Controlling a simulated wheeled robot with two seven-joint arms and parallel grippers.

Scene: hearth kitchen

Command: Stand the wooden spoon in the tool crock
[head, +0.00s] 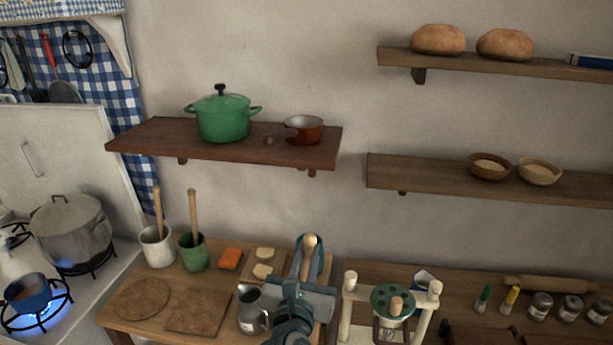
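A wooden spoon (310,242) stands roughly upright, its rounded pale end on top, between the fingers of my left gripper (308,262). The gripper seems shut on it; the spoon's lower part is hidden by the gripper. Two pots stand on the wooden counter to the left, apart from the gripper: a white crock (158,250) and a green crock (194,258). Each has one wooden handle sticking up out of it. I cannot tell for sure which is the tool crock. My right gripper is not in view.
A metal jug (251,312) stands close left of my arm. Round and square boards (198,312), an orange block (231,258) and a board with pale slices lie nearby. A cream frame (346,318) stands right. A shelf (165,140) overhangs behind. A lit stove burner (42,318) is far left.

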